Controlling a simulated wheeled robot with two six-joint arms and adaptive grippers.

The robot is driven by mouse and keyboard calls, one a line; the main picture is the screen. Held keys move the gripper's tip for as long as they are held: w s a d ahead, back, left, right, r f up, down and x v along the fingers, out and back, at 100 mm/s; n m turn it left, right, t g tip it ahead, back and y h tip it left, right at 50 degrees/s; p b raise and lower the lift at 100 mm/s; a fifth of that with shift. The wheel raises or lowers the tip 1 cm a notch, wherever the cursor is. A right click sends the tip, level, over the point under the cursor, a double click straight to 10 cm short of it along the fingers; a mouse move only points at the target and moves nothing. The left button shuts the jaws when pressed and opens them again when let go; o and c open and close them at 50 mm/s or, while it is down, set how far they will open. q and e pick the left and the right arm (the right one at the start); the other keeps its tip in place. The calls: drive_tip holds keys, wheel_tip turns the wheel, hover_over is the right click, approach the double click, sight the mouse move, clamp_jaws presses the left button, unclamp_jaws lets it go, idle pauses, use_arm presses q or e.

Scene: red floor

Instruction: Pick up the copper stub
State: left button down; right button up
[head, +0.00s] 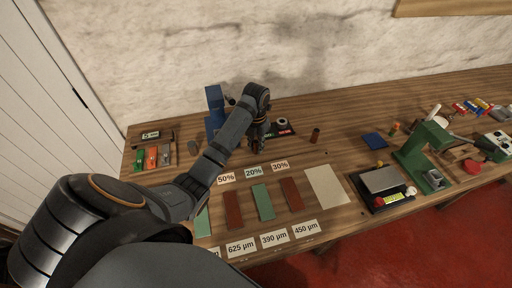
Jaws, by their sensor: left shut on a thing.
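My left gripper (258,141) points down over the back middle of the wooden table, beside a dark tray. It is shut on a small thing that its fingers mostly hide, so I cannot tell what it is. A small upright reddish-brown cylinder (315,135), copper-like in colour, stands on the table to the right of the gripper, apart from it. Whether this cylinder or the held thing is the copper stub is unclear. My right gripper is out of view.
A dark tray (288,132) and a blue upright device (214,108) flank the gripper. Red and green strips with labels, and a pale sheet (327,186), lie in front. A scale (382,181) and green press (424,150) stand right. Bare wood surrounds the cylinder.

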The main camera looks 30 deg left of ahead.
use_arm(q)
drive_tip(key=shift+r, duration=0.1)
drive_tip(key=shift+r, duration=0.2)
drive_tip(key=r+p, duration=0.1)
drive_tip(key=r, duration=0.1)
drive_tip(key=r+p, duration=0.1)
drive_tip(key=r, duration=0.1)
drive_tip(key=shift+s+d+p, duration=0.1)
drive_tip(key=shift+d+p, duration=0.2)
drive_tip(key=shift+p, duration=0.05)
drive_tip(key=s+d+r+p, duration=0.2)
drive_tip(key=d+r+p, duration=0.6)
drive_tip(key=d+p, duration=0.5)
drive_tip(key=shift+s+r+p, duration=0.25)
drive_tip(key=shift+p, duration=0.25)
